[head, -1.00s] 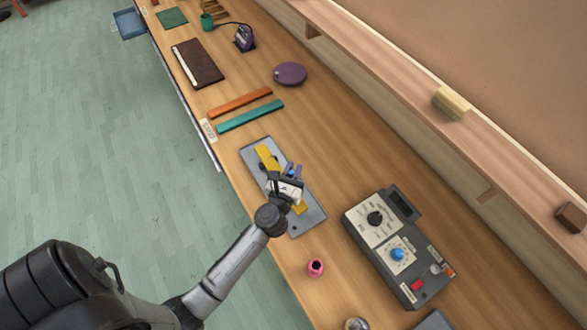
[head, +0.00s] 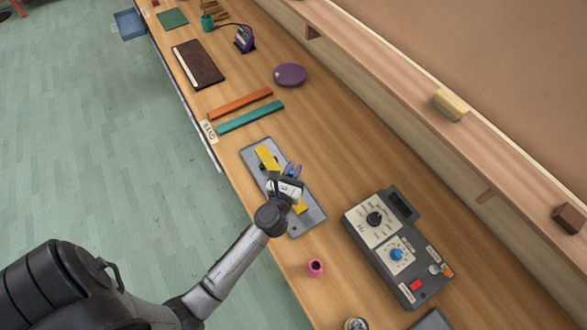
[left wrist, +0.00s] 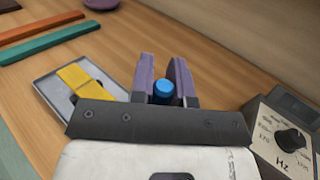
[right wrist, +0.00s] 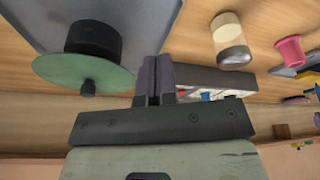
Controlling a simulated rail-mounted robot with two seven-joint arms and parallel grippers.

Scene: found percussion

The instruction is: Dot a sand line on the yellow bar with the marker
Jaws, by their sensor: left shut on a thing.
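The yellow bar (head: 266,156) lies lengthwise on a grey tray (head: 311,221) on the bench. My left gripper (head: 292,170) is over the bar's middle and hides part of it. In the left wrist view, the yellow bar (left wrist: 84,79) shows to the left, beyond the gripper body. There my left gripper (left wrist: 164,80) is shut on the marker (left wrist: 163,87), whose blue end shows between the purple fingers. The marker's tip is hidden, so I cannot tell whether it touches the bar. My right gripper (right wrist: 158,82) is shut, with nothing visible between its fingers.
A grey control box (head: 397,250) with dials stands to the right, and a pink spool (head: 315,267) near the front edge. Teal (head: 250,116) and orange (head: 240,103) bars lie beyond the tray. In the right wrist view, a green disc (right wrist: 60,73) is close to the right gripper.

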